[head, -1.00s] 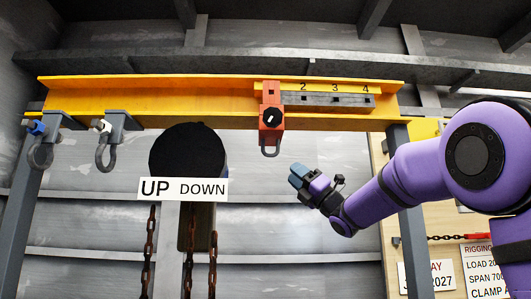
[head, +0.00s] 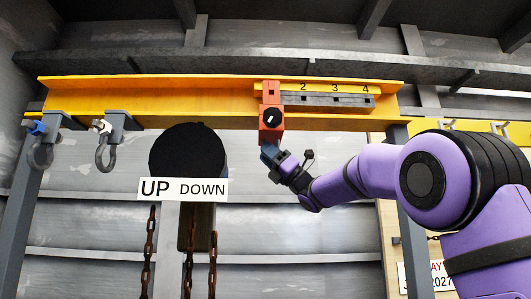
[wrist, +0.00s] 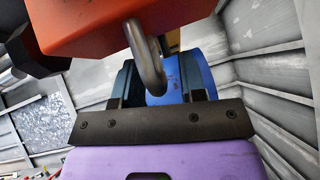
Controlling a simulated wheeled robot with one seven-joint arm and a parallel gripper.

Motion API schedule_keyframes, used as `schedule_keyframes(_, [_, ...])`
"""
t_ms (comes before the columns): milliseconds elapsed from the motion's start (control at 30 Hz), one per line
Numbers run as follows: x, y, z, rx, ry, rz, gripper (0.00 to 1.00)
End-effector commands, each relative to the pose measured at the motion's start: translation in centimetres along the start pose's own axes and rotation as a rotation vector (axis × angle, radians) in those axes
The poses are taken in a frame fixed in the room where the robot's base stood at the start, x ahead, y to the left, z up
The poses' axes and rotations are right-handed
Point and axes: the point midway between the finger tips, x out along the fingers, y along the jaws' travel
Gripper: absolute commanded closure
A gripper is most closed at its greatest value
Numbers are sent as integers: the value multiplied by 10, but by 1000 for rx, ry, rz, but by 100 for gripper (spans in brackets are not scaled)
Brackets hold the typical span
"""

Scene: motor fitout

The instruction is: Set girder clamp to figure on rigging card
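The girder clamp (head: 271,128) is an orange-red block with a black knob on its front, sitting on the yellow girder (head: 200,92) at the left end of a grey scale (head: 328,101). The figures 2, 3 and 4 show to its right. My gripper (head: 270,155) is right under the clamp, where it hides the clamp's shackle in the head view. In the wrist view, the shackle (wrist: 148,60) hangs down between the spread fingers of my gripper (wrist: 160,88); I cannot tell whether they touch it. The rigging card is hidden behind my arm.
Two shackles on grey brackets (head: 117,122) hang from the girder's left part. A black round housing (head: 187,152) with an UP DOWN sign (head: 183,189) and rusty chains hangs left of my gripper. A dated card (head: 428,276) shows at the lower right.

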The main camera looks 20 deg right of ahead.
Motion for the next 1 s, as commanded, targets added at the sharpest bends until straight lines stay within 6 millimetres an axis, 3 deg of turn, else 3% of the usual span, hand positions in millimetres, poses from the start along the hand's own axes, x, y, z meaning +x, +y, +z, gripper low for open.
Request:
schedule_keyframes(433, [10,0,0,1,0,-1,62])
schedule_keyframes(600, [10,0,0,1,0,-2,100])
schedule_keyframes(867, [6,-2,3,0,-1,-6,100])
schedule_keyframes(1000, [-6,-2,16,-1,-2,-9,100])
